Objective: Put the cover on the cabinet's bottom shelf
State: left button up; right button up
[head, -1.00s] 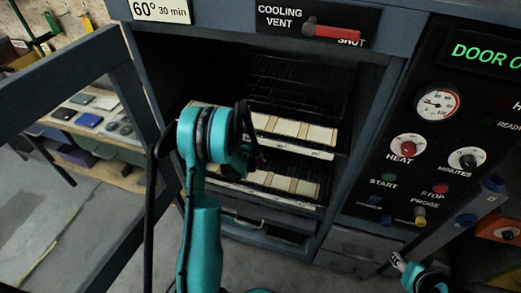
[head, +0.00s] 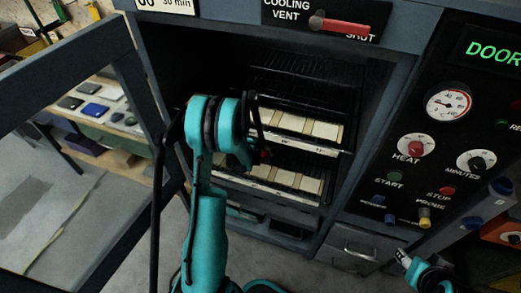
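The cabinet (head: 388,120) stands open in front of me, its framed door swung out to the left. Inside are dark wire racks, and two lower shelves carry pale flat pieces. The lower shelf of the two (head: 312,199) has a pale front edge. My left arm rises in front of the opening and covers the shelves' left part. My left gripper (head: 258,140) is mostly hidden behind its wrist, so its fingers and anything in them cannot be made out. My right gripper (head: 404,259) shows small at the lower right, below the control panel. I cannot pick out the cover.
The door (head: 70,75) bounds the opening on the left. The control panel (head: 455,150) with gauge, knobs and buttons is on the right, above a drawer (head: 348,247). A bench (head: 105,110) with small flat items stands behind the door. Grey floor is clear at lower left.

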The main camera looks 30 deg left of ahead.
pick_arm(q)
jog(key=s, duration=0.3)
jog(key=s+d+p, duration=0.1)
jog(key=s, duration=0.2)
jog(key=s+d+r+p, duration=0.1)
jog(key=s, duration=0.1)
jog(key=shift+s, duration=0.4)
jog(key=shift+s+d+f+b, duration=0.15)
jog(key=shift+s+b, duration=0.35)
jog(key=shift+s, duration=0.1)
jog(key=shift+s+d+f+b, duration=0.1)
jog(key=shift+s+b, duration=0.4)
jog(key=shift+s, duration=0.05)
jog(key=shift+s+d+r+b, duration=0.2)
jog(key=shift+s+b, duration=0.15)
jog(key=shift+s, duration=0.15)
jog(key=s+d+r+m, duration=0.1)
jog(key=s+d+r, duration=0.2)
jog(key=d+r, duration=0.55)
jog(key=s+d+r+m, duration=0.1)
jog(key=s+d+r, duration=0.2)
jog(key=d+r, duration=0.55)
jog(key=s+d+r+t+h, duration=0.1)
jog(key=s+d+r, duration=0.3)
jog(key=s, duration=0.3)
jog(key=shift+s+r+m, duration=0.25)
jog(key=shift+r+m, duration=0.05)
jog(key=shift+r, duration=0.35)
jog(key=shift+d, duration=0.1)
